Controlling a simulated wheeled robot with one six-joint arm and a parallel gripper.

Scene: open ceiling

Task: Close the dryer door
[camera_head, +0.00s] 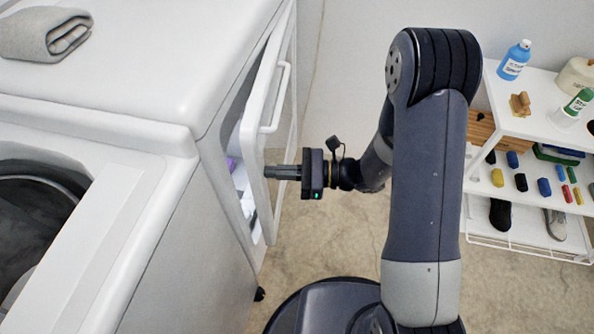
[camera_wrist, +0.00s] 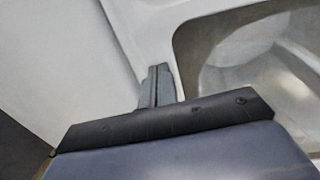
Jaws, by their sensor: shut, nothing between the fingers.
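The dryer (camera_head: 130,55) is the white machine at the upper left in the head view. Its white door (camera_head: 252,150) stands partly open on the side facing my arm, with a gap through which some light and purple contents show. A long white handle (camera_head: 279,98) runs along the door. My gripper (camera_head: 268,172) is shut and empty, its fingertips at the outer face of the door, below the handle. I cannot tell whether they touch it. In the wrist view, the shut fingers (camera_wrist: 158,85) lie in front of the white door frame (camera_wrist: 150,30), beside a greyish door panel (camera_wrist: 235,65).
A folded grey towel (camera_head: 45,33) lies on the dryer top. An open top-loading washer (camera_head: 110,215) stands at the lower left. A white shelf (camera_head: 535,120) with bottles, shoes and small coloured items stands on the right. Bare floor (camera_head: 315,240) lies between the machines and the shelf.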

